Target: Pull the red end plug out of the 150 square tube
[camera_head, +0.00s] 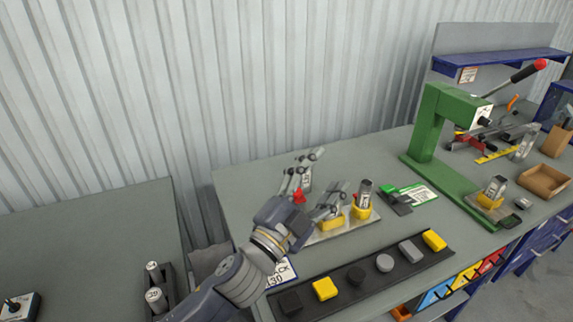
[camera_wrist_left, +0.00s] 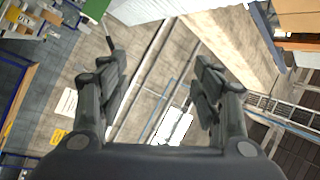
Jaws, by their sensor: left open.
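A red plug (camera_head: 299,196) shows just behind my left gripper, at the lower end of a grey tube with a label (camera_head: 307,180). The label is too small to read, and fingers partly cover the tube. My left gripper (camera_head: 331,169) is open, above the back of the bench, with its fingers spread up and to the right. It overlaps the tube in the head view; I cannot tell whether they touch. In the left wrist view the open fingers (camera_wrist_left: 160,90) have nothing between them, and neither plug nor tube shows. My right gripper is not in view.
A labelled tube (camera_head: 365,188) stands in a yellow holder (camera_head: 361,211) on a metal plate. A dark strip (camera_head: 404,274) with several black, grey and yellow plugs lies in front. A green press (camera_head: 431,125) stands right. Bare bench (camera_head: 238,190) shows left of the gripper.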

